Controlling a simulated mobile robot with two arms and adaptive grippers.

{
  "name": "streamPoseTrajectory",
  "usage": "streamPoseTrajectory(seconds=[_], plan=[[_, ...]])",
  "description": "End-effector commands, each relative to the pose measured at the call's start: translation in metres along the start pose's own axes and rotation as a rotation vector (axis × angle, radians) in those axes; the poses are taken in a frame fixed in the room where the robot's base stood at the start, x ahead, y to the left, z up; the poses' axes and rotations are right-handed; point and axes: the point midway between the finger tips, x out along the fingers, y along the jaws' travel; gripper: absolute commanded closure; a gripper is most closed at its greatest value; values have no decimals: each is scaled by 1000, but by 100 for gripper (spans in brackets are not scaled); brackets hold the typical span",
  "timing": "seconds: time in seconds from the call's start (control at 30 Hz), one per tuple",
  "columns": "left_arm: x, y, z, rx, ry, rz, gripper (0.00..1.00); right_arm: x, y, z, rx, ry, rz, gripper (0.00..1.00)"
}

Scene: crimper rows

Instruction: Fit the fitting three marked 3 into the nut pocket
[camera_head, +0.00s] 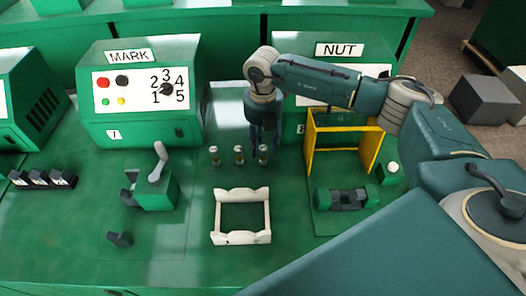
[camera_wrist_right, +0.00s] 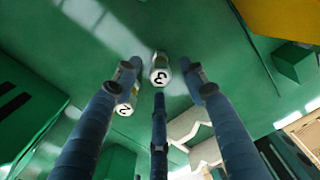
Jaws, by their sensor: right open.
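The fitting three marked 3 (camera_wrist_right: 160,72) stands upright between my right gripper's fingertips in the right wrist view. In the head view it is the rightmost of a row of small metal fittings (camera_head: 263,155). My right gripper (camera_head: 262,146) points down at it, with its fingers spread and open; the wrist view shows the fingers (camera_wrist_right: 160,82) around it without closing on it. The fitting marked 2 (camera_wrist_right: 125,104) stands beside it. A dark fixture with a gap (camera_head: 347,199) sits before the NUT machine (camera_head: 339,50); I cannot tell its pocket clearly. My left gripper is out of view.
A yellow frame (camera_head: 311,145) stands in front of the NUT machine. A cream cradle (camera_head: 241,238) lies in front of the fittings. A green lever block (camera_head: 156,188) and the MARK machine (camera_head: 140,90) are at the left. Small black blocks (camera_head: 42,179) sit far left.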

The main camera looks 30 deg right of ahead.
Motion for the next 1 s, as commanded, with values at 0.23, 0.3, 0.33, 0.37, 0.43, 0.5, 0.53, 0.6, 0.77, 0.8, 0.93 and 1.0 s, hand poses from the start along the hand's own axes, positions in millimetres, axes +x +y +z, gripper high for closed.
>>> streamPoseTrajectory(seconds=[0.23,0.3,0.33,0.37,0.43,0.5,0.53,0.6,0.77,0.8,0.93,1.0], plan=[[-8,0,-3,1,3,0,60,21,0,0,0,0,0,58],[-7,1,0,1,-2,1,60,22,0,0,0,0,0,58],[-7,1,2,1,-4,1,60,22,0,0,0,0,0,58],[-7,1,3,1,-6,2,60,22,0,0,0,0,0,58],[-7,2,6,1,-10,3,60,22,0,0,0,0,0,60],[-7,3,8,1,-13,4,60,22,0,0,0,-1,0,74],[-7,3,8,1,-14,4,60,22,0,0,0,-1,0,80],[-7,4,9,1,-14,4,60,22,0,0,0,-1,0,94],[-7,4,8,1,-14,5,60,21,0,1,0,-1,1,100],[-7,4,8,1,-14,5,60,21,0,1,0,-1,1,100],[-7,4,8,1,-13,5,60,21,0,1,0,-1,1,100],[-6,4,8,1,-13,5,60,19,0,1,1,-2,2,100]])
